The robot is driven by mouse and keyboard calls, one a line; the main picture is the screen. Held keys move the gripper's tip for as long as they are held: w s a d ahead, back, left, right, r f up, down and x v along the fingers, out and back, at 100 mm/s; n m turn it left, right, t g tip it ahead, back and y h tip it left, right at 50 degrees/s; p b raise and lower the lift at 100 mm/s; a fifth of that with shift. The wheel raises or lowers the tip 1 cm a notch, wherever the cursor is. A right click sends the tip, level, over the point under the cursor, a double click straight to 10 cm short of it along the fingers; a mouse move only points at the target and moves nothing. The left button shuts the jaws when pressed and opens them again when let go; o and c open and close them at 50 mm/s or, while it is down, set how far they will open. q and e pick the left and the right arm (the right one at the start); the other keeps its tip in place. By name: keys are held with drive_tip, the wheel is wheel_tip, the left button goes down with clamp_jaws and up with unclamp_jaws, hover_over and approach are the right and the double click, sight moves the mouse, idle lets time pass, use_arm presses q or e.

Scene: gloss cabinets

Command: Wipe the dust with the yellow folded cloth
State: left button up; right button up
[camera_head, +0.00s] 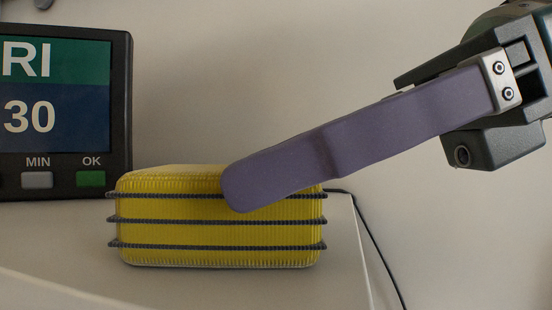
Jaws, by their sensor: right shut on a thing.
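The yellow folded cloth (215,235) is a thick ribbed block with dark cords around it, at lower centre, on a pale surface. My right gripper (245,188) reaches in from the upper right. Its near purple finger lies across the upper right part of the cloth. The other finger is hidden. The gripper is shut on the cloth. I cannot make out any dust. My left gripper is not in view.
A dark-framed display (62,110) with buttons stands at the left, close to the cloth's left end. A dark cable (375,240) runs down at the right of the cloth. A plain pale wall is behind.

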sight(203, 172)
drive_tip(key=shift+s+a+f+b, duration=0.1)
drive_tip(key=shift+s+a+b, duration=0.15)
drive_tip(key=shift+s, duration=0.5)
drive_tip(key=shift+s+a+b, duration=0.15)
drive_tip(key=shift+s+a, duration=0.1)
drive_tip(key=shift+s, duration=0.45)
drive_tip(key=shift+w+a, duration=0.3)
drive_tip(key=shift+a, duration=0.55)
drive_tip(key=shift+w+d, duration=0.25)
drive_tip(key=shift+w, duration=0.6)
drive_tip(key=shift+w+d+b, duration=0.25)
drive_tip(key=shift+w, duration=0.55)
drive_tip(key=shift+w+d+b, duration=0.2)
drive_tip(key=shift+w+d, duration=0.05)
drive_tip(key=shift+w, duration=0.5)
drive_tip(key=shift+w+d, duration=0.25)
drive_tip(key=shift+w, duration=0.5)
drive_tip(key=shift+w+d, duration=0.2)
drive_tip(key=shift+w, duration=0.5)
drive_tip(key=shift+w+d, duration=0.2)
drive_tip(key=shift+w, duration=0.35)
drive_tip(key=shift+w+d, duration=0.2)
drive_tip(key=shift+w, duration=0.35)
drive_tip(key=shift+f, duration=0.1)
wheel_tip(203, 172, up, 6)
drive_tip(key=p, duration=0.3)
